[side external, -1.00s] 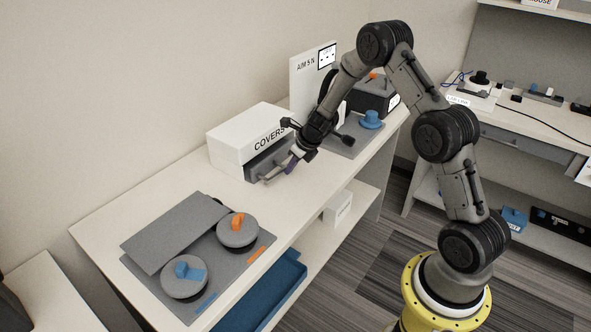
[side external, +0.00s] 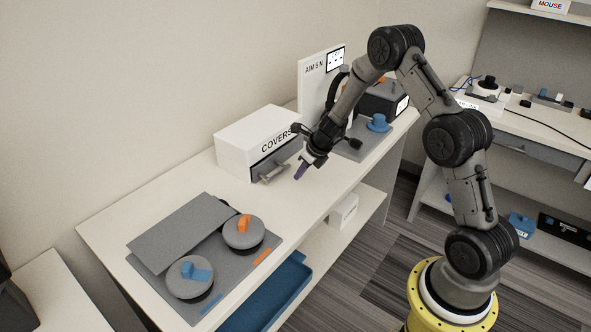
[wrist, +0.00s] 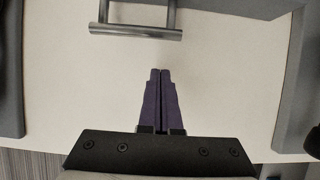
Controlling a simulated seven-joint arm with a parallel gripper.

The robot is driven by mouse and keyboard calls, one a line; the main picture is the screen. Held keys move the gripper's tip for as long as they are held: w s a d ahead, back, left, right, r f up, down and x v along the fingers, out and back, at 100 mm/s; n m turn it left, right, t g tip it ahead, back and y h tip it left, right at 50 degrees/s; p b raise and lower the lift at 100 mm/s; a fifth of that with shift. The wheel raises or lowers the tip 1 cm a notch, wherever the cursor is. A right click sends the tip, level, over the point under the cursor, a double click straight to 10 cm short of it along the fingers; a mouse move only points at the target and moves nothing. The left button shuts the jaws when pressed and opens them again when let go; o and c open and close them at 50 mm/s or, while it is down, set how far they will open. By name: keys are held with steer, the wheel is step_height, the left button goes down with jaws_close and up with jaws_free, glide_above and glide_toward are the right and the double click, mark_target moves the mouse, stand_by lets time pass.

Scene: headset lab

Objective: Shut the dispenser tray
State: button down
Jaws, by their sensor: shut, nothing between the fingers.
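The dispenser is a white box (side external: 240,146) marked COVERS on the bench. Its dark grey tray front (side external: 276,158), with a bar handle (side external: 272,174), is at or close to the box's front face. I cannot tell whether a small gap is left. My gripper (side external: 299,177) is shut and empty, with purple fingers pointing down, in front and to the right of the handle, apart from it. In the wrist view the shut fingers (wrist: 160,72) point at the bare bench, and the handle (wrist: 135,32) lies beyond their tips.
A grey mat (side external: 158,263) with two round lidded pieces, orange-knobbed (side external: 243,233) and blue-knobbed (side external: 190,277), lies at the front left. A white panel (side external: 313,85) and a blue knobbed piece (side external: 378,123) stand behind the gripper. The bench before the dispenser is clear.

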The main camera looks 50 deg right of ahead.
steer(key=shift+s, duration=0.4)
steer(key=s+a+r+n+t, duration=0.1)
steer(key=s+a+r+n, duration=0.2)
steer(key=r, duration=0.6)
steer(key=s+a+r+n+t, duration=0.1)
steer(key=s+a+r+n, duration=0.1)
steer(key=a+r, duration=0.5)
steer(key=s+a+r+n+t, duration=0.1)
steer(key=s+a+r+n, duration=0.15)
steer(key=r, duration=0.85)
steer(key=s+a+r+n+y, duration=0.15)
steer(key=s+a+n, duration=0.25)
steer(key=s+n, duration=0.4)
steer(key=s+a+r+n, duration=0.3)
steer(key=s+n, duration=0.5)
steer(key=s, duration=0.1)
steer(key=s+d+f+n+g+h, duration=0.1)
steer(key=s+d+f+n+g, duration=0.1)
steer(key=s+f+n, duration=0.3)
steer(key=s+n, duration=0.3)
steer(key=n, duration=0.4)
steer(key=shift+s+d+g, duration=0.2)
steer(key=shift+g, duration=0.1)
